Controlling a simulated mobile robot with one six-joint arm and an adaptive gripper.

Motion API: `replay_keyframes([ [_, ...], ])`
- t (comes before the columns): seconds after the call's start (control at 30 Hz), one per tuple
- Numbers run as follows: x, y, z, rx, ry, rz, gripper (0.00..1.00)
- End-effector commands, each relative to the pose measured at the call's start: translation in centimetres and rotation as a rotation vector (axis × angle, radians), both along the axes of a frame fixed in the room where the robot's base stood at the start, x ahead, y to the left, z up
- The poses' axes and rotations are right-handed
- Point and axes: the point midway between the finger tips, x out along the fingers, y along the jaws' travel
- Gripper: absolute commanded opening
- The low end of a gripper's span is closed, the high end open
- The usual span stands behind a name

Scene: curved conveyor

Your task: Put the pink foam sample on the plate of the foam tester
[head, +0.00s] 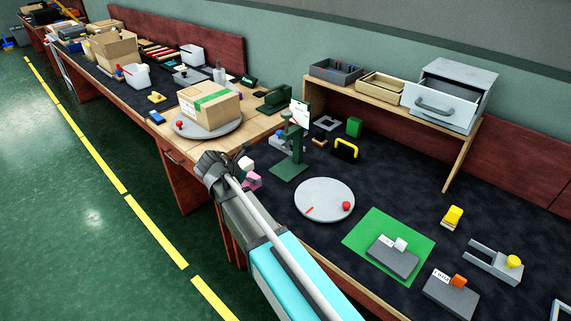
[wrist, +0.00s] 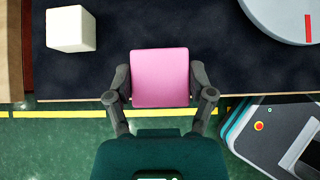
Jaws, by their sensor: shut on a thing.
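The pink foam sample (wrist: 160,78) is a pink block held between the two fingers of my gripper (wrist: 160,88) in the wrist view. In that view it overlaps the bench's front edge; its height above the bench is hard to tell. In the head view, the pink foam (head: 252,181) shows partly behind my arm, which hides most of the gripper. A green upright stand on a flat green base (head: 289,169), which looks like the foam tester, stands on the dark bench mat, behind and right of the foam. No sample shows on its base.
A white block (wrist: 70,30) lies on the mat near the foam; it also shows in the head view (head: 246,163). A grey round disc (head: 322,198) with a red knob lies right of the stand. A yellow-black item (head: 345,149) and a shelf (head: 398,102) are behind.

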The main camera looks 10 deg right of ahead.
Motion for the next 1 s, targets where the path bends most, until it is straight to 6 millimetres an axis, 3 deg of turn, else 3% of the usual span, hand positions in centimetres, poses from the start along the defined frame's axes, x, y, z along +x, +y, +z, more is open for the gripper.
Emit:
replay_keyframes([
  [0.7,7.2,-9.7,0.0,0.0,0.001,-0.001,0.47],
  [1.0,7.9,-10.8,0.0,0.0,0.0,0.001,0.47],
])
